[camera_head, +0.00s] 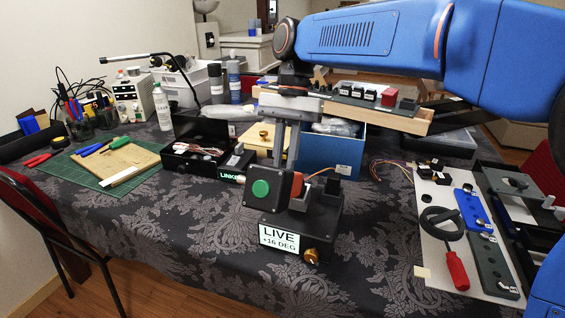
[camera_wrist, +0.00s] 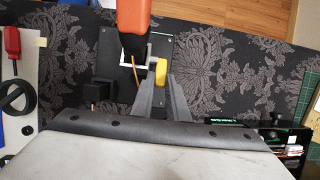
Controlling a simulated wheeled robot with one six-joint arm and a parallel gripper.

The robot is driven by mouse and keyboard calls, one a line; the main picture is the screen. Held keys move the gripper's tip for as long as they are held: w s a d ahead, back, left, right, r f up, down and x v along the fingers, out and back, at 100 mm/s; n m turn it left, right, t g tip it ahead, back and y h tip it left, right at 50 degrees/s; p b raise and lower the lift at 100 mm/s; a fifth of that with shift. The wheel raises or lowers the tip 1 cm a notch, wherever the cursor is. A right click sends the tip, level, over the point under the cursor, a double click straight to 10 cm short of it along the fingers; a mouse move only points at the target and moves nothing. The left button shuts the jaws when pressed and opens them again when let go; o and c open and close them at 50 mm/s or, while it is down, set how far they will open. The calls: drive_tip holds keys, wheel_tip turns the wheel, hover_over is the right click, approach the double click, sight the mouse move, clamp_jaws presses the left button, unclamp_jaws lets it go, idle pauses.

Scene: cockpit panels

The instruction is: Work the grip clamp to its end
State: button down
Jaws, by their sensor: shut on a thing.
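A black device (camera_head: 295,222) with a label reading "LIVE +16 DEG" stands on the table, with a brass knob (camera_head: 311,256) low on its front. Above it is a dark block with a round green button (camera_head: 260,188) and an orange-red side (camera_head: 297,186). In the wrist view, an orange block (camera_wrist: 133,15) with a dark end stands over the device's black plate (camera_wrist: 160,48). My gripper (camera_head: 286,165) reaches down behind the button block. Its fingertips (camera_wrist: 161,85) are shut on a small yellow piece (camera_wrist: 161,70). The head view hides this contact, and I cannot tell which part is the clamp.
A blue box (camera_head: 335,160) stands behind the device. An open black box (camera_head: 205,165) with wires is to the left. A white board (camera_head: 432,275) with a red screwdriver (camera_head: 457,270) is to the right. The patterned cloth in front is clear.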

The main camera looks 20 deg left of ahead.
drive_tip(key=shift+w+f+g, duration=0.35)
drive_tip(key=shift+f+g, duration=0.05)
drive_tip(key=shift+g, duration=0.5)
drive_tip(key=shift+w+f+g, duration=0.3)
drive_tip(key=shift+f+g, duration=0.05)
drive_tip(key=shift+g, duration=0.55)
drive_tip(key=c, duration=1.7)
unclamp_jaws()
drive_tip(key=shift+r, duration=0.1)
